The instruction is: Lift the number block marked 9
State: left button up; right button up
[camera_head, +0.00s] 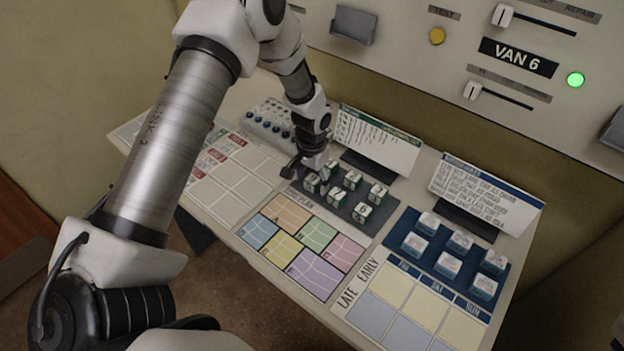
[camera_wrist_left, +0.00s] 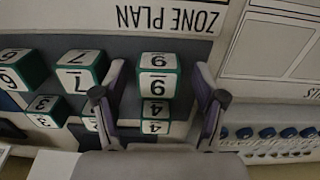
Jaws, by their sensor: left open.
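The number block marked 9 (camera_wrist_left: 157,82) is a white block with green edges. In the left wrist view it stands between the fingers of my left gripper (camera_wrist_left: 160,101), with a gap on each side. The gripper is open and points down over the near left corner of the dark block pad. In the head view the gripper (camera_head: 311,172) partly covers this block (camera_head: 311,186). A block marked 4 (camera_wrist_left: 155,112) stands right beside it, also between the fingers in the picture. My right gripper is not in view.
A block marked 7 (camera_wrist_left: 80,70) and several similar blocks stand close by on the dark pad. The coloured zone plan (camera_head: 283,213) lies flat in front. A card stand (camera_head: 375,140) rises behind. A blue pad (camera_head: 410,262) with white blocks is at the right.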

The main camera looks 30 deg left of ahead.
pick_arm(q)
jog(key=shift+w+d+f, duration=0.1)
jog(key=shift+w+d, duration=0.05)
jog(key=shift+c, duration=0.7)
jog(key=c, duration=1)
jog(key=shift+o, duration=0.2)
jog(key=shift+r, duration=0.2)
